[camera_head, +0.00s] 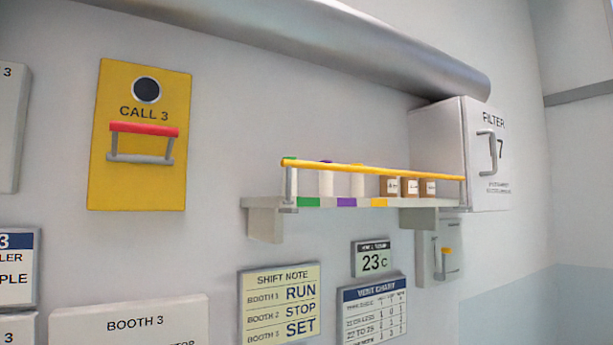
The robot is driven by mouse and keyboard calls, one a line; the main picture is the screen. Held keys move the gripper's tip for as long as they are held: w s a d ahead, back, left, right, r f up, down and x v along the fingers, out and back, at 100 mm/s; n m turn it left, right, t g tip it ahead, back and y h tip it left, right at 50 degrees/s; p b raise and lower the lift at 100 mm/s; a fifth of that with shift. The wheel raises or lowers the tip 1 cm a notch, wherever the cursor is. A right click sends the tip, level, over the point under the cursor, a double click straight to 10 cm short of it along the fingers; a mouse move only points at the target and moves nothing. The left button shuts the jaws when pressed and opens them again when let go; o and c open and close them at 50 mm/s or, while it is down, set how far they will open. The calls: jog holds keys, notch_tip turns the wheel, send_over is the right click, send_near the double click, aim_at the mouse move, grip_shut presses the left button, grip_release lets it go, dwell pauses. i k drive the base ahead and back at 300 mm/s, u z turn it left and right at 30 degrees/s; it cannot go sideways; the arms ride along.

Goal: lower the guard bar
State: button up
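The guard bar (395,170) is a long thin yellow bar in front of a small wall shelf (265,220). It runs across the front of the items on the shelf, above the shelf's edge. Its left end meets a short grey upright post (290,185), and its right end reaches another post (463,192). In the picture the bar slopes slightly down to the right. My gripper is not in view.
White cylinders (326,182) and small brown boxes (410,187) stand behind the bar. A filter box (485,155) adjoins on the right, with a switch box (440,258) below. A thick pipe (330,40) runs above. A yellow call panel (140,190) is left.

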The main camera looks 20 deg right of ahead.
aim_at(289, 163)
jog(key=u, duration=0.5)
jog(key=k, duration=0.7)
jog(key=z, duration=1.4)
jog(key=i, duration=0.45)
jog(key=u, duration=0.05)
